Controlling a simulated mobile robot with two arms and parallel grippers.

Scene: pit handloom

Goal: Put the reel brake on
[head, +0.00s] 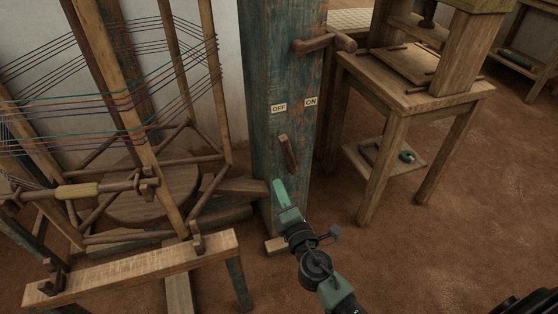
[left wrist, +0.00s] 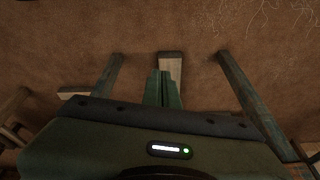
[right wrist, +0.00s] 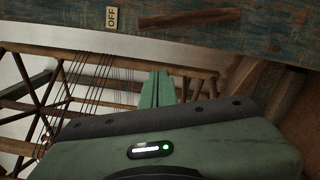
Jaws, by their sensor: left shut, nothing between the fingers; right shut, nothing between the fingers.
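The reel brake lever (head: 287,154) is a short brown wooden bar on the worn blue post (head: 258,70). Its upper end leans left, toward the OFF label (head: 279,108); the ON label (head: 311,101) is further right. My right gripper (head: 279,185) is shut and empty, just below the lever and apart from it. In the right wrist view, the lever (right wrist: 188,17) and OFF label (right wrist: 111,18) lie beyond the shut fingers (right wrist: 163,76). My left gripper (left wrist: 164,76) is shut and empty above the floor, seen only in its wrist view.
The warp reel (head: 150,130) with coloured threads stands left of the post, with a wooden bench beam (head: 150,266) in front. A wooden peg handle (head: 322,43) sticks out high on the post. A wooden table (head: 415,100) stands at right. Floor at lower right (head: 440,250) is clear.

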